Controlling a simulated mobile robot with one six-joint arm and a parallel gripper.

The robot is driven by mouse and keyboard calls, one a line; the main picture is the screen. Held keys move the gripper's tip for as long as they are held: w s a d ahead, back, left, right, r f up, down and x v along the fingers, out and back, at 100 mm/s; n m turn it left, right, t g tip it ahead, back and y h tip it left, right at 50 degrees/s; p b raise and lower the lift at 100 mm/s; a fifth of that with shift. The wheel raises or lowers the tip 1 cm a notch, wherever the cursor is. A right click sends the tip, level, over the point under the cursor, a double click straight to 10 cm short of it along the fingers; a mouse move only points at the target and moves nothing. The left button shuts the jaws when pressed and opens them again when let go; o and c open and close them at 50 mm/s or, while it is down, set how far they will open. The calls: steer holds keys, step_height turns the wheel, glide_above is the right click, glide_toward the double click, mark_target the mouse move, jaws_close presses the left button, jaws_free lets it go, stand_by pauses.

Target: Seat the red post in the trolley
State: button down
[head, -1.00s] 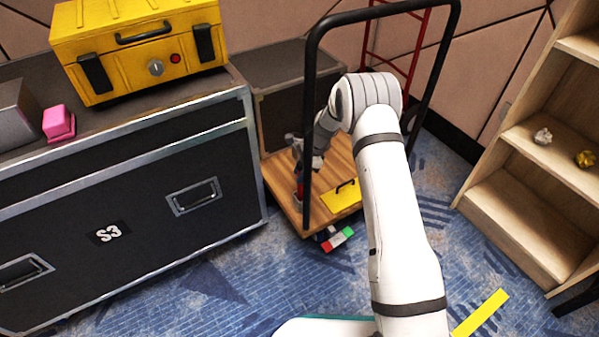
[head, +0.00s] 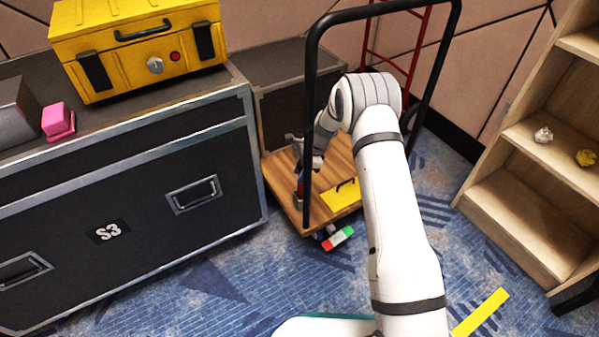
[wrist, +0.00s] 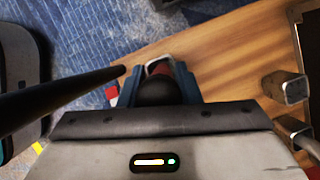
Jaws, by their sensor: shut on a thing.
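The trolley has a wooden deck (head: 333,176) and a tall black push handle (head: 308,120); its deck also shows in the wrist view (wrist: 235,50). My gripper (wrist: 160,80) is shut on the red post (wrist: 161,69), with blue fingers on both sides of it. A dark rounded part covers much of the post in the wrist view. A metal square rim shows just beyond the post, at the deck's edge. I cannot tell how far the post is inside it. In the head view my gripper (head: 299,185) is low over the deck's left side, partly behind the handle.
A yellow plate with a handle (head: 341,195) lies on the deck. Metal square sockets (wrist: 285,87) stand right of my gripper. The handle bar (wrist: 60,98) passes close on the left. A black case (head: 120,215) flanks the trolley; a wooden shelf (head: 520,210) stands right.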

stand_by(0.3)
steer(key=c, duration=0.5)
jaws_free()
steer(key=shift+f, duration=0.1)
steer(key=shift+r+p, duration=2.85)
steer(key=shift+r, duration=1.15)
